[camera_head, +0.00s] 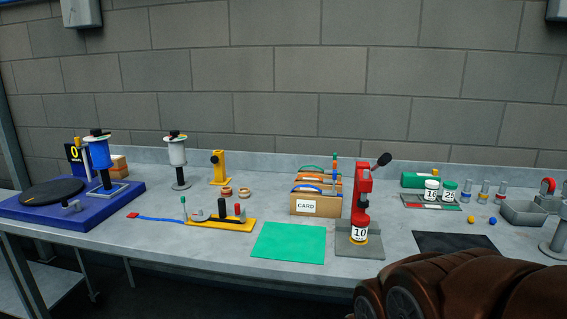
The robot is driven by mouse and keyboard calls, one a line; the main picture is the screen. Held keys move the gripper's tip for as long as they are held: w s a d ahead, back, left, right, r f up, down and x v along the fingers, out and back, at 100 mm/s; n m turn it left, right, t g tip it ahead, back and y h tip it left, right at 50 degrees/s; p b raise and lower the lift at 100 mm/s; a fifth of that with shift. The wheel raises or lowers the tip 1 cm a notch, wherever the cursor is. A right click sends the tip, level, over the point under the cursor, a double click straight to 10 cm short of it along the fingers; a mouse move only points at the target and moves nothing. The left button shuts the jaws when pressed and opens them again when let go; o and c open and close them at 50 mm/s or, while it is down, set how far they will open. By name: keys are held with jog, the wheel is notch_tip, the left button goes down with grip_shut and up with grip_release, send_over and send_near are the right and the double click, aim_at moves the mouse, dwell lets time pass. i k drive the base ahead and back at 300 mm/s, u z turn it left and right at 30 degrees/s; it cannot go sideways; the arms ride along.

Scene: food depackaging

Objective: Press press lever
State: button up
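The red press (362,195) stands on a grey base plate (372,250) at the front middle-right of the bench. Its press lever (381,161) points up and to the right and ends in a black knob. A white container marked 10 (359,234) with a yellow lower rim sits under the press head. I cannot tell whether the head touches it. My gripper is not in view. A large brown arm part, probably mine, fills the lower right corner, in front of the bench and apart from the lever.
A green mat (289,243) lies left of the press and a black mat (455,243) lies right of it. A CARD box (306,206) stands behind the press on the left. Two numbered jars (431,190) (449,190) and a grey bin (524,213) stand to the right.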

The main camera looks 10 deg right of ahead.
aim_at(385, 158)
jog(key=z, duration=0.4)
jog(key=i, duration=0.4)
jog(key=z, duration=0.4)
